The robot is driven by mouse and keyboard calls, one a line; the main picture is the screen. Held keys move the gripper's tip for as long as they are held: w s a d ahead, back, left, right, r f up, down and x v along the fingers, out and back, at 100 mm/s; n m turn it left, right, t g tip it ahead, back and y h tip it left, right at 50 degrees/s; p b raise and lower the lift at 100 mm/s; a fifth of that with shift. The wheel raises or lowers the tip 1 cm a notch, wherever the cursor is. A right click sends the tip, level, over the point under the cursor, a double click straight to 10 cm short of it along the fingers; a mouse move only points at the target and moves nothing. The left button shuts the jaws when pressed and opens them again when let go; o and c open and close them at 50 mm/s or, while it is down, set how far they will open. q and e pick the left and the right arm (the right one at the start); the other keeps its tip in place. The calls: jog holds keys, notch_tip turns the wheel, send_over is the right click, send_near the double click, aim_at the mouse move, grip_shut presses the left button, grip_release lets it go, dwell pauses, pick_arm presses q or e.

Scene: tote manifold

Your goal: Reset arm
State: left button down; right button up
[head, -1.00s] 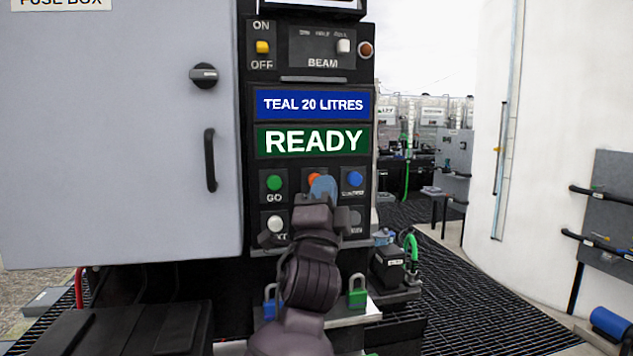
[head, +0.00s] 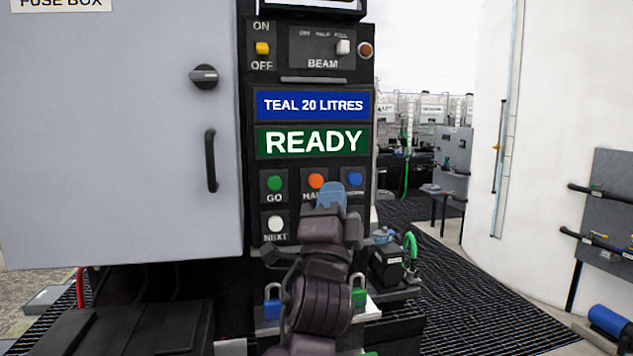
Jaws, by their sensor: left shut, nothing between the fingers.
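My left gripper (head: 331,194) is shut and empty, with blue fingertips. It is in front of the lower part of the black control panel (head: 313,80), just below the orange button (head: 316,181) and the blue button (head: 354,179). It hides part of their labels and whatever is behind it in the lower button row. The green GO button (head: 275,183) and white NEXT button (head: 275,223) show to its left. The screens read TEAL 20 LITRES (head: 313,105) and READY (head: 313,141). I cannot tell whether the fingers touch the panel. My right gripper does not show.
A grey fuse box (head: 120,140) with a handle and knob fills the left. A blue padlock (head: 272,308) and a green padlock (head: 359,297) hang below the panel. A white tank (head: 560,130) stands at right. Open grating floor (head: 465,290) lies between.

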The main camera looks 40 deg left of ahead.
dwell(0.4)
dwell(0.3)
pick_arm(q)
jog(key=w+d+f+n+h, duration=0.4)
jog(key=w+f+h, duration=0.1)
jog(key=f+h, duration=0.3)
notch_tip(320, 180, down, 18)
jog(key=n+g+h, duration=0.3)
jog(key=g, duration=0.1)
jog(key=s+f+n+g, duration=0.1)
jog(key=s+f, duration=0.2)
jog(key=f, duration=0.3)
jog(key=s+f+g+h, duration=0.1)
jog(key=s+f+g, duration=0.15)
jog(key=f, duration=0.45)
jog(key=s+f+n+g, duration=0.1)
jog(key=s+f, duration=0.3)
jog(key=f, duration=0.2)
jog(key=s+a+f+g, duration=0.1)
jog(key=s+f+g, duration=0.2)
jog(key=s+f, duration=0.8)
jog(key=s, duration=0.3)
jog(key=shift+s+a+f, duration=0.2)
jog(key=shift+s+a, duration=0.05)
jog(key=shift+s, duration=0.05)
